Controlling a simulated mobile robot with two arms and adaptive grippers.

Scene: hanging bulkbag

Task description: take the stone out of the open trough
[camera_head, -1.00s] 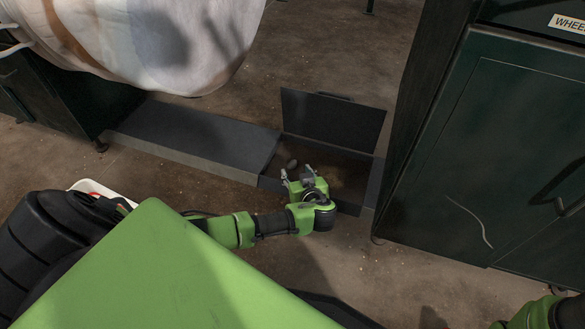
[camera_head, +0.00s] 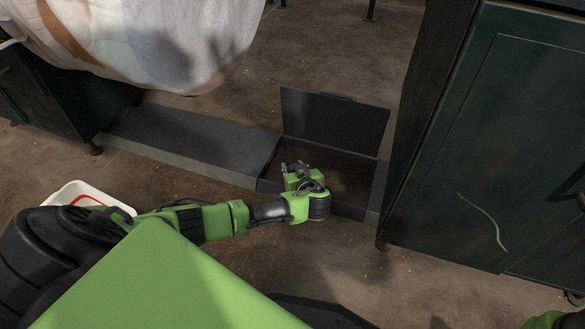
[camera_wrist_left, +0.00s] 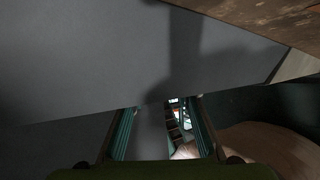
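The open trough (camera_head: 345,203) is a dark metal box on the floor with its lid (camera_head: 335,122) raised at the back. My left gripper (camera_head: 294,165) is over the trough's left part, near its front wall. Its two fingertips stand apart, pointing away from me. The stone does not show clearly in the head view; the gripper may hide it. In the left wrist view, the two fingers (camera_wrist_left: 163,130) are apart at the bottom, with no clear stone between them.
A grey covered channel (camera_head: 190,138) runs left from the trough. A dark green cabinet (camera_head: 480,150) stands close on the right. A pale bulk bag (camera_head: 150,45) hangs at upper left. A white tray (camera_head: 82,192) sits at left. Floor is free in front of the trough.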

